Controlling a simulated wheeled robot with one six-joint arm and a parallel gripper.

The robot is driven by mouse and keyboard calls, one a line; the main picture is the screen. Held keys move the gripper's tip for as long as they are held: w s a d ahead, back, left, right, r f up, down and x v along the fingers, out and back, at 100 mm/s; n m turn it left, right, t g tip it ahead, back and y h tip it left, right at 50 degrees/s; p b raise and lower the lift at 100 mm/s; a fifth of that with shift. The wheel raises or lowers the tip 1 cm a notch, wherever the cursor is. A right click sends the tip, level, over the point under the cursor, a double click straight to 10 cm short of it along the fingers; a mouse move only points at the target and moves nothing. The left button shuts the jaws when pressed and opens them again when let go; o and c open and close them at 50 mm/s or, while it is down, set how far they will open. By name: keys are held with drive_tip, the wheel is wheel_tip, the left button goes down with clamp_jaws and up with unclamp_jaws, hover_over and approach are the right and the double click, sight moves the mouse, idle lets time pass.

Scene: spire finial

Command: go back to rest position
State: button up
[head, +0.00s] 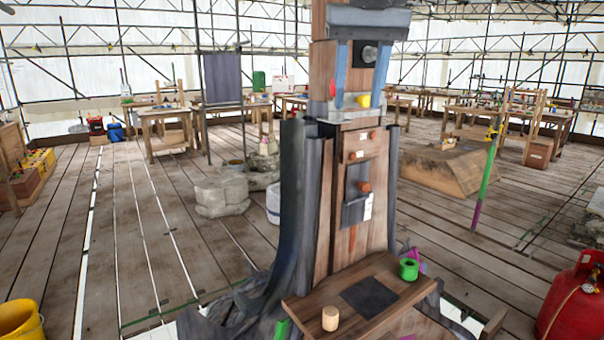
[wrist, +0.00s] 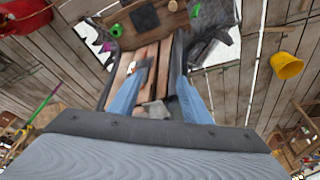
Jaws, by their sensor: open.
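My gripper (head: 359,101) shows at the top of the head view, pointing down in front of the tall wooden spire (head: 340,215). Its two blue fingers stand apart, with nothing clearly held between them. A small yellow piece (head: 363,100) shows between the fingertips in that view; I cannot tell its depth. In the wrist view, my gripper (wrist: 162,73) is open, with the spire's planked face beyond it. A grey piece (wrist: 155,112) shows between the fingers, and I cannot tell whether it touches them.
A wooden shelf (head: 310,305) at the spire's foot bears a dark square pad (head: 368,297), a pale wooden cylinder (head: 330,318) and a green ring (head: 409,269). A red gas bottle (head: 572,305) stands right, a yellow bucket (head: 20,320) left.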

drive_tip(key=s+d+f+g, duration=0.1)
drive_tip(key=s+d+f, duration=0.15)
drive_tip(key=f, duration=1.05)
drive_tip(key=s+d+f+g, duration=0.1)
drive_tip(key=s+d+f, duration=0.15)
drive_tip(key=f, duration=0.95)
drive_tip(key=s+d+f, duration=0.4)
drive_tip(key=s+f, duration=0.7)
drive_tip(key=f, duration=0.4)
drive_tip(key=shift+s+f+m+g, duration=0.3)
drive_tip(key=shift+s+m, duration=0.1)
drive_tip(key=shift+c, duration=0.4)
